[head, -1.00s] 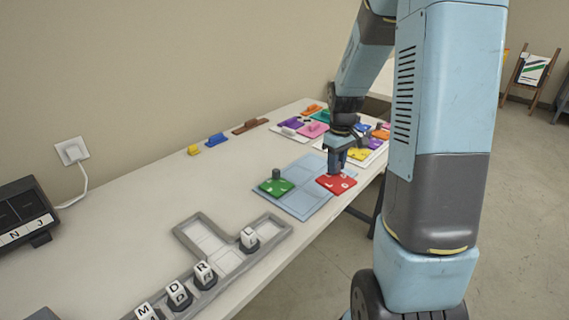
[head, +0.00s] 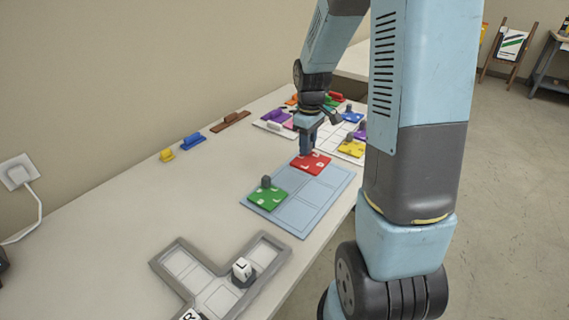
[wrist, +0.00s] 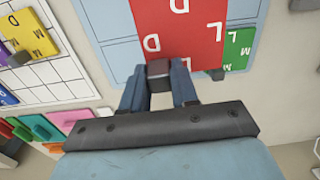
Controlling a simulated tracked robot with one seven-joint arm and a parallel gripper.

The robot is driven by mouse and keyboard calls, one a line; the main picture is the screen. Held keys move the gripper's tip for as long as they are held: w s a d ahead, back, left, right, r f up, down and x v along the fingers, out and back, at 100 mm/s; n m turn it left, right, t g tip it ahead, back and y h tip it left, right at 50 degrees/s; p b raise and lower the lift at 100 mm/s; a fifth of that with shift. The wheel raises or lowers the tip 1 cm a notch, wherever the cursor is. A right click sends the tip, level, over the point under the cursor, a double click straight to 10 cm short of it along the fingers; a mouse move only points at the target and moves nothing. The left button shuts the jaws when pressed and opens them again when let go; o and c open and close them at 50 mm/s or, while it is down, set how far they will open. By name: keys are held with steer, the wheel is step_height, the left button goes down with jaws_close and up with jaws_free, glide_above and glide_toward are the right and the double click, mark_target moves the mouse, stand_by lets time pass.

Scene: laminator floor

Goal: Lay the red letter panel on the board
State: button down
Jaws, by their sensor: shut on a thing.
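The red letter panel (head: 317,161) is a flat red piece with white letters. My gripper (head: 307,150) is shut on its dark knob, which shows between the fingers in the wrist view (wrist: 158,70). The pale blue board (head: 318,197) has outlined cells and lies on the table. In the head view the red panel is at the board's far edge, partly over it. I cannot tell whether it touches the board. The green letter panel (head: 262,199) with a grey knob sits on the board's left corner. In the wrist view the red panel (wrist: 190,22) overlaps the board (wrist: 108,22), beside the green panel (wrist: 238,48).
A white gridded sheet (head: 330,136) with coloured panels lies beyond the board. Yellow (head: 167,155), blue (head: 193,141) and brown (head: 230,121) handled pieces line the wall side. The table between is clear.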

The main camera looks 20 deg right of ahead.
steer(key=w+a+f, duration=0.1)
steer(key=w+f, duration=0.1)
steer(key=w+a+f, duration=0.3)
steer(key=w+f, duration=0.1)
steer(key=f, duration=0.1)
steer(key=shift+a, duration=0.2)
step_height(320, 180, down, 3)
steer(key=shift+w+f, duration=0.1)
steer(key=shift+f, duration=0.1)
steer(key=c, duration=0.9)
jaws_free()
steer(key=shift+o, duration=0.2)
